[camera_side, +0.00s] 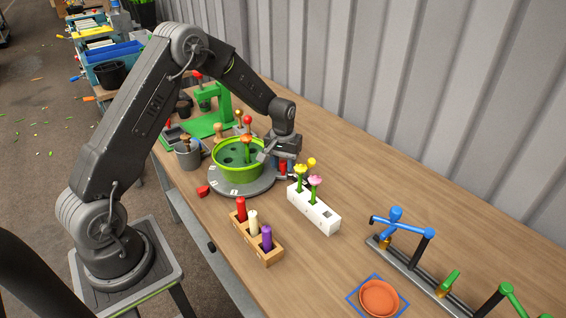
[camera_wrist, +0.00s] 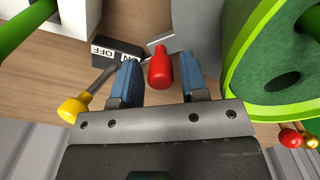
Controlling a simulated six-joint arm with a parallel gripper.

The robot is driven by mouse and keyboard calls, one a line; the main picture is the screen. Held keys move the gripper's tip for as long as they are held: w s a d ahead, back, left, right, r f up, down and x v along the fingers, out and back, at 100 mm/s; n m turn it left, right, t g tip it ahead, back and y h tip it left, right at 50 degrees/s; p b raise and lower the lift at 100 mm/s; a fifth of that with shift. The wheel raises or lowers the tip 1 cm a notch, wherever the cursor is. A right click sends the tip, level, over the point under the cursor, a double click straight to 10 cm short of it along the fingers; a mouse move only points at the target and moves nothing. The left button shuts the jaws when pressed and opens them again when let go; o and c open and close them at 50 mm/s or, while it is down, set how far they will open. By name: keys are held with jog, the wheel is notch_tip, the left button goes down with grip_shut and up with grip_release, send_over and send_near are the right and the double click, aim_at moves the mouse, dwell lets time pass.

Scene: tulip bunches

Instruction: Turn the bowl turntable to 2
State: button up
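The green bowl (camera_side: 213,160) stands on a grey round turntable (camera_side: 262,186) with small white number labels along its near rim; I cannot read them surely. A red pointer (camera_side: 202,191) sits at the turntable's left front edge. My gripper (camera_side: 284,167) is low at the right side of the bowl. In the wrist view my gripper (camera_wrist: 160,85) is open, its blue fingers on either side of a red knob (camera_wrist: 160,68), with gaps on both sides. The red knob also shows in the side view (camera_side: 283,168). The bowl (camera_wrist: 235,75) is close on the right in the wrist view.
An ON/OFF switch box (camera_wrist: 116,52) with a yellow-ended lever (camera_wrist: 71,110) is close beside my gripper. A white block (camera_side: 322,219) with tulips and a wooden peg rack (camera_side: 266,256) stand in front. A grey cup (camera_side: 187,157) is left of the bowl.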

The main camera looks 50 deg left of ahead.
jog(key=shift+o, duration=0.8)
jog(key=shift+r, duration=0.1)
notch_tip(320, 180, up, 14)
